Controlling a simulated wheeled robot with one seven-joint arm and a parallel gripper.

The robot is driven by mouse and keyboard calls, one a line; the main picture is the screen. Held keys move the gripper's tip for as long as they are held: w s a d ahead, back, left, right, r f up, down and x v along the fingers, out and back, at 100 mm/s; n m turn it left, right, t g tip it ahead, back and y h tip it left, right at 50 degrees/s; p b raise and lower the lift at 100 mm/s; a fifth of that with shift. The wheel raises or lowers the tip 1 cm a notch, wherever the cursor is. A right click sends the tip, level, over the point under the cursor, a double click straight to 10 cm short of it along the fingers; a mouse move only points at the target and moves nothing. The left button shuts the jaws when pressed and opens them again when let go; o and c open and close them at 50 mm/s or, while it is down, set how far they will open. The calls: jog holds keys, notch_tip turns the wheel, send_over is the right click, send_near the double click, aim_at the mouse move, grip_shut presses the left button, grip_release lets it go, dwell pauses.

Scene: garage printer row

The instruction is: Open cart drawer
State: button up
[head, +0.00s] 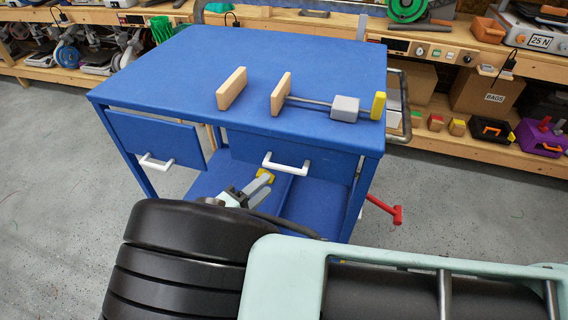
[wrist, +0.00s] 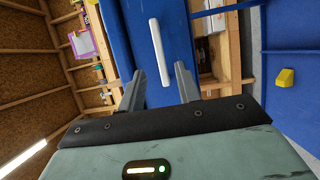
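The blue cart (head: 170,65) has two drawer fronts under its top. The left drawer (head: 135,133) has a white bar handle (head: 156,163). The right drawer (head: 325,160) has a white bar handle (head: 286,166) and looks closed. My gripper (head: 262,185) is below and a little left of the right handle in the head view, partly hidden by my arm. In the wrist view my gripper (wrist: 158,72) is open, and a white handle (wrist: 157,45) lies ahead, its near end between the two fingers in the picture. Contact is not visible.
Two wooden blocks (head: 232,88), a grey block (head: 345,107) on a rod and a yellow piece (head: 378,105) are on the cart top. A yellow block (wrist: 286,78) rests on blue in the wrist view. Loaded wooden shelves (head: 440,40) stand behind; floor (head: 50,200) at left is clear.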

aim_at(282, 170)
jog(key=p+x, duration=0.1)
jog(key=x, duration=0.7)
jog(key=shift+w+d, duration=0.1)
jog(key=shift+d, duration=0.15)
grip_shut()
